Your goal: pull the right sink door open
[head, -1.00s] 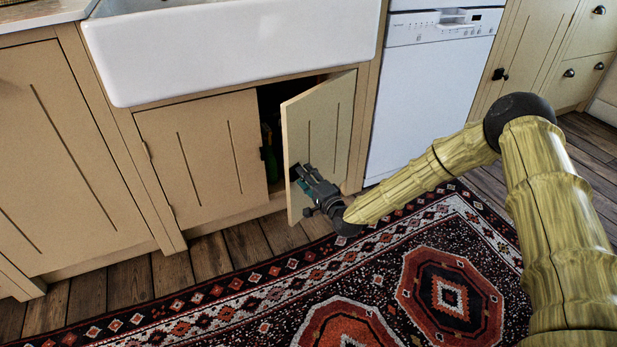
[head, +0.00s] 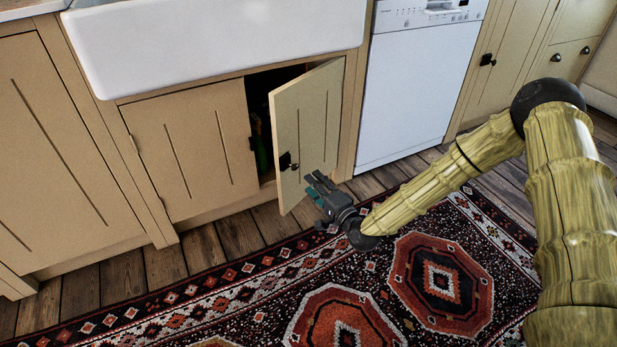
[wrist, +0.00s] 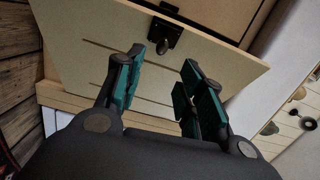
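The right sink door (head: 307,128) is a cream panel under the white sink, standing partly open and swung outward, hinged on its right. Its dark knob (head: 287,162) is near the free left edge. The knob also shows in the wrist view (wrist: 163,47), just beyond the fingers. My gripper (head: 312,185) is off the door, a little in front and to the right of the knob. In the wrist view my gripper (wrist: 160,85) has its teal-padded fingers apart with nothing between them. The left sink door (head: 190,150) is closed.
The dark cabinet opening (head: 262,110) shows a green bottle (head: 260,150) inside. A white dishwasher (head: 415,90) stands to the right of the sink cabinet. A patterned rug (head: 240,300) lies on the wood floor in front, with free room there.

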